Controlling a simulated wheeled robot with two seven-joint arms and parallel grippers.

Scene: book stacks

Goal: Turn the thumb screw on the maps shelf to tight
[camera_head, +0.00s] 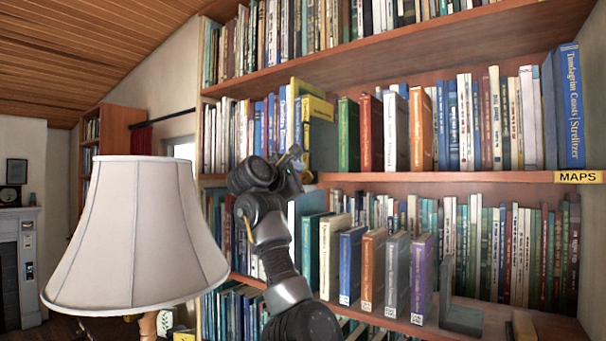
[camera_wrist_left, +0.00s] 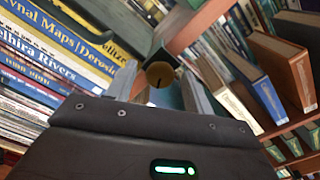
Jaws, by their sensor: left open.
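The maps shelf (camera_head: 450,177) is the wooden board with the yellow MAPS label (camera_head: 578,177) at its right end. The thumb screw is a round brass knob (camera_wrist_left: 160,74) in the wrist view, with a dark mark running downward on its face. It sits by a dark block at the shelf edge. My left gripper (camera_head: 297,158) is at the left part of the shelf edge. In the wrist view its open fingers stand either side of the knob, apart from it as far as I can tell.
Books stand close around the gripper: a yellow book (camera_head: 319,135) above and several upright books, one blue (camera_head: 350,265), below. A lamp shade (camera_head: 135,235) stands left of my arm. A grey bookend (camera_head: 461,315) stands on the lower shelf.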

